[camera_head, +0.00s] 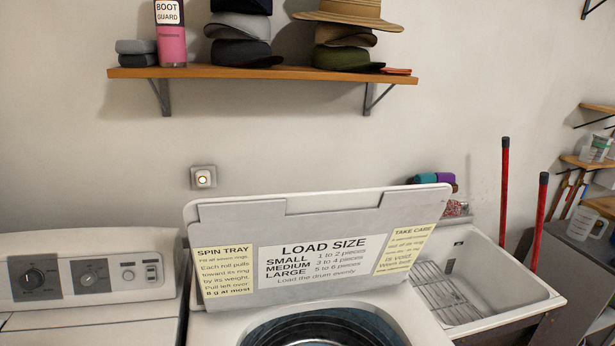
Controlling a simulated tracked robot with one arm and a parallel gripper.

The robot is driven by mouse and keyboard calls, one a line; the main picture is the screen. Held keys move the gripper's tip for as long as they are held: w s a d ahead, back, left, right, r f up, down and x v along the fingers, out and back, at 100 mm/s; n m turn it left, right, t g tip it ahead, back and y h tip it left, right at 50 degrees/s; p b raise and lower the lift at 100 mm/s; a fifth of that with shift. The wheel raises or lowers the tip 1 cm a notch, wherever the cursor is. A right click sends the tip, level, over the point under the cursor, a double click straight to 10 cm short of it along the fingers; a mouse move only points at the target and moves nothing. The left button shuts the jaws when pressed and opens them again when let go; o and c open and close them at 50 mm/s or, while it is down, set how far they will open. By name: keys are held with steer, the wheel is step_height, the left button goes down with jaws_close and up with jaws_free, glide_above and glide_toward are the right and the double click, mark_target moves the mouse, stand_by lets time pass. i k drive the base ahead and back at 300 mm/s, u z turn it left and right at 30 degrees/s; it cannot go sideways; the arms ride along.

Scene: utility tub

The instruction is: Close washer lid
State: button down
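The washer lid (230,228) stands raised, tilted back toward the wall, with its inner face toward me. That face carries a white load size label (322,259) and two yellow labels. Below it is the white washer top (219,327) with the dark round drum opening (325,330), cut off by the bottom edge of the picture. The drum opening is uncovered. My gripper is not in view.
A second white machine with a knob panel (92,277) stands at the left. A utility tub (510,280) with a wire rack stands at the right, two red handles (504,190) behind it. A wooden shelf (262,73) with hats hangs above. The wall between shelf and lid is mostly bare.

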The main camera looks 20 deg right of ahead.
mark_target(251, 251)
steer(key=i, duration=0.95)
